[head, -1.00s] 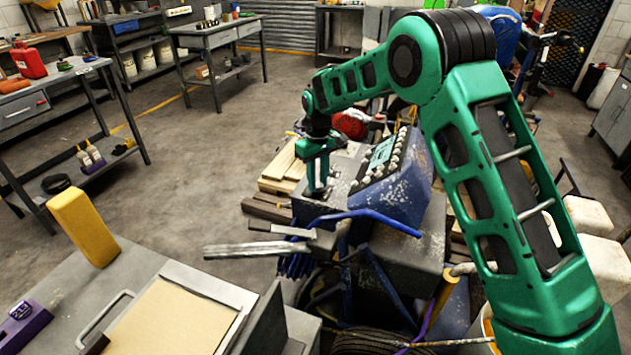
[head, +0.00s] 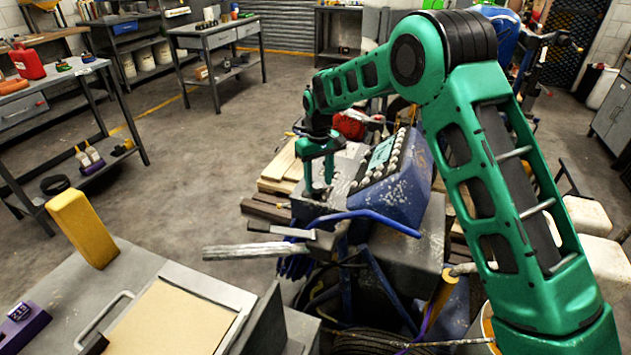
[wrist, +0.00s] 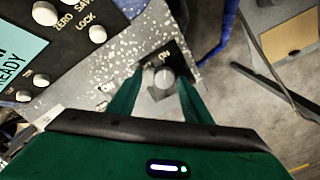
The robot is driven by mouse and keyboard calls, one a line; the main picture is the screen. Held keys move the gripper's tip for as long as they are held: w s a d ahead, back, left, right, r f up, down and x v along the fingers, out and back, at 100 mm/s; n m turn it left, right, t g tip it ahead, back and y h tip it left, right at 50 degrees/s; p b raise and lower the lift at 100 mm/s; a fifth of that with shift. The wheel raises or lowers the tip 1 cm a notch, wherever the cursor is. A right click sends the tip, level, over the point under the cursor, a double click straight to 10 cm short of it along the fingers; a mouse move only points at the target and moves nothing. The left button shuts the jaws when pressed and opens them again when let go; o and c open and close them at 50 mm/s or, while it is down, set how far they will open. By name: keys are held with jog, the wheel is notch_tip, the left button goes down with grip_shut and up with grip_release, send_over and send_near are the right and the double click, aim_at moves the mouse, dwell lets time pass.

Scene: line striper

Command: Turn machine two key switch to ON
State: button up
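The machine's control box (head: 405,190) is blue, worn and speckled, with a sloped face of several pale knobs and a lit teal screen. My gripper (head: 318,190) points down over the grey plate at the box's left side. In the wrist view, a key switch (wrist: 161,82) with a pale grey knob sits on a dark label plate marked "ON" at its upper right. My gripper (wrist: 161,76) has its green fingers spread on either side of the knob, with gaps visible. Whether the fingertips touch it is unclear. The lower part of the switch is partly hidden.
A blue bar (head: 370,215) and a metal handle (head: 255,250) stick out near the box. A grey bench (head: 130,275) with a yellow block (head: 83,228) stands at front left. Wooden boards (head: 282,165) lie behind. Open floor (head: 200,175) spreads to the left.

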aim_at(319, 184)
jog(key=shift+a+r, duration=0.1)
jog(key=shift+r, duration=0.05)
notch_tip(319, 184, up, 10)
jog(key=shift+r, duration=0.2)
dwell(0.4)
